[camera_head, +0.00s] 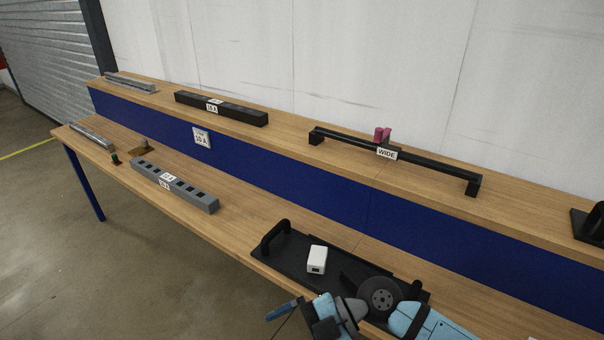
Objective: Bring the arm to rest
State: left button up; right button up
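A light-blue, grey and black arm (425,322), which I take to be my right one, reaches in at the bottom edge, right of centre. Its black end (325,320), with a blue piece pointing left, is at the bench's front edge. The frame cuts it off, and I cannot tell whether its gripper is open or shut. Nothing is seen held. My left gripper is not in view. Just behind the arm, a black tray (280,262) with a raised handle lies on the lower bench, with a small white box (317,259) on it. The arm hides part of the tray.
The lower bench (235,232) also bears a grey slotted power strip (175,185). The upper shelf (285,128) carries a black bar (220,107) and a long black handle labelled WIDE (430,168). A black item (586,227) stands at the right edge. Floor is open at left.

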jog(key=w+d+r+m+t+y, duration=0.2)
jog(key=w+r+m+t+y, duration=0.15)
jog(key=m+t+y, duration=0.65)
jog(key=w+d+f+m+t+h, duration=0.2)
jog(key=d+f+m+t+h, duration=0.3)
jog(key=m+t+h, duration=0.45)
jog(key=s+d+f+m+g+h, duration=0.25)
jog(key=s+d+f+h, duration=0.35)
jog(key=f, duration=0.4)
jog(key=s+d+f+m+g+h, duration=0.2)
jog(key=s+d+f+m+h, duration=0.3)
jog(key=d+f, duration=0.35)
pick_arm(q)
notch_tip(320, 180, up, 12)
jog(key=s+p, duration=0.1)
jog(key=p, duration=1.4)
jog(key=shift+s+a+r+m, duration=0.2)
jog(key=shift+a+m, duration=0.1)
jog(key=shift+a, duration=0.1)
pick_arm(e)
notch_tip(320, 180, up, 12)
jog(key=n, duration=0.1)
jog(key=shift+s+r+n, duration=0.25)
jog(key=shift+s+n, duration=0.1)
jog(key=shift+n, duration=0.05)
